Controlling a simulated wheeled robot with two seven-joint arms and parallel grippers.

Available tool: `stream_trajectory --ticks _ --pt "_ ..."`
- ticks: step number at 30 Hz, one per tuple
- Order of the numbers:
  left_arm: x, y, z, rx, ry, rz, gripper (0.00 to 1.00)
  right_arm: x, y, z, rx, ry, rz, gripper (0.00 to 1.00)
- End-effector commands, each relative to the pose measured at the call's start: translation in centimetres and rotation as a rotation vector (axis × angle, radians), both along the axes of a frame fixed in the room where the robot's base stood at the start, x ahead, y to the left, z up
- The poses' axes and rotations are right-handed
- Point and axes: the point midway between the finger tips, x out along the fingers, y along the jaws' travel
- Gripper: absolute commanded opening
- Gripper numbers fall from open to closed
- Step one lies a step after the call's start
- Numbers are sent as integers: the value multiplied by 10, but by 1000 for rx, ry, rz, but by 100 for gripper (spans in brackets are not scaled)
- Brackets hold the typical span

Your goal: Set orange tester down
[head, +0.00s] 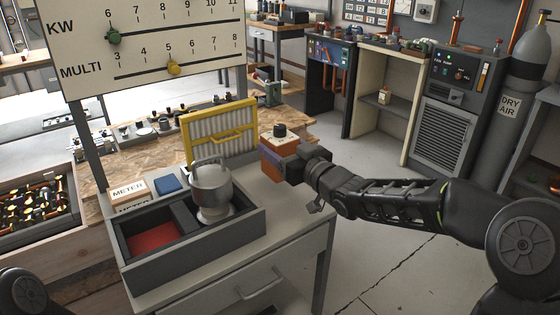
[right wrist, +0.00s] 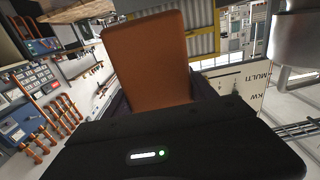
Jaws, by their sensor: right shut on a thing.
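The orange tester (head: 272,163) is a boxy orange case with a pale top and a black knob. My right gripper (head: 290,165) is shut on it, with the arm reaching in from the right. The tester is over the back right part of the grey table (head: 275,212); I cannot tell whether it touches the top. In the right wrist view the plain orange face of the tester (right wrist: 148,62) stands up between the fingers, which are mostly hidden. Only a dark piece of my left arm shows at the lower left of the head view; its gripper is out of sight.
A yellow-framed filter (head: 218,135) stands just left of the tester. A grey metal pot (head: 211,190) sits at the open dark tray (head: 235,225) with a red bottom. The table's front right is clear.

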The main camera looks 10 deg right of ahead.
Motion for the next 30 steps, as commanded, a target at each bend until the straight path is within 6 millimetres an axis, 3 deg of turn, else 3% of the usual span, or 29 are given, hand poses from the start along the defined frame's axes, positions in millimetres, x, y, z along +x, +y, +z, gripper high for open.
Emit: stream_trajectory --ticks 1,6,25,30 --pt "0 0 3 0 0 0 87 0 0 12 -1 -7 1 4" --pt "0 0 5 0 0 0 87 0 0 26 1 -4 0 4" --pt "0 0 5 0 0 0 87 0 0 26 1 -3 0 4" --pt "0 0 19 0 0 0 87 -2 7 23 2 2 7 4"
